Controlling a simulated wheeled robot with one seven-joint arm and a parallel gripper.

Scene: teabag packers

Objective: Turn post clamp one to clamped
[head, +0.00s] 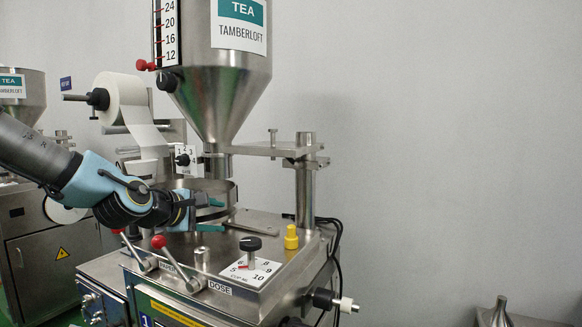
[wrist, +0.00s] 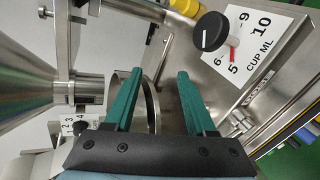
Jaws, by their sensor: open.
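My gripper (head: 212,215) reaches in from the left over the machine top, below the hopper. Its two teal fingers are spread with nothing between them; they also show in the wrist view (wrist: 160,75). A steel post (head: 305,192) stands at the back right of the machine. A clamp-like collar (head: 304,151) sits around it and joins an arm towards the hopper. A small upright T-shaped screw (head: 273,136) stands on that arm. My gripper is left of and below the collar, well apart from it. I see no label naming clamp one and cannot tell its setting.
A black dose knob (head: 251,243) with a red pointer sits on a CUP ML card, also in the wrist view (wrist: 211,31). A yellow cap (head: 291,237) stands near it. The steel hopper (head: 215,95) hangs above.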

